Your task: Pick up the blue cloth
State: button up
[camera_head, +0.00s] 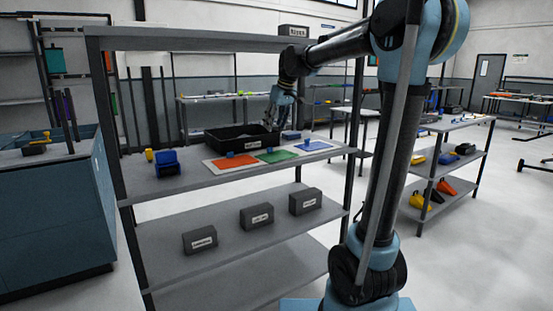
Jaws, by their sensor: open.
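Two blue things lie on the top work shelf, and I cannot tell for certain which is the cloth. One is a bulky blue item (167,163) at the left, next to a small yellow item. The other is a flat blue sheet (312,146) on a white board (215,163) at the right, with a small blue piece on it. My gripper (270,124) is open and points down by the right end of a black tray (222,143). It is well apart from the left blue item. Its fingertips are small and partly lost against the tray.
An orange sheet (234,163) and a green sheet (274,155) lie on the board. Several dark boxes stand on the lower shelf (170,235). The rack's posts and upper shelf (200,42) frame the work shelf. Another shelf unit (460,125) stands at right.

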send_over(271, 153)
jog(key=s, duration=0.2)
jog(key=f, duration=0.5)
jog(key=shift+w+d+f, duration=0.2)
jog(key=shift+d, duration=0.1)
jog(key=shift+d+x, duration=0.2)
jog(key=shift+x, duration=1.2)
jog(key=shift+d+x, duration=0.15)
jog(key=shift+x, duration=1.25)
jog(key=shift+f, duration=0.1)
jog(key=c, duration=0.8)
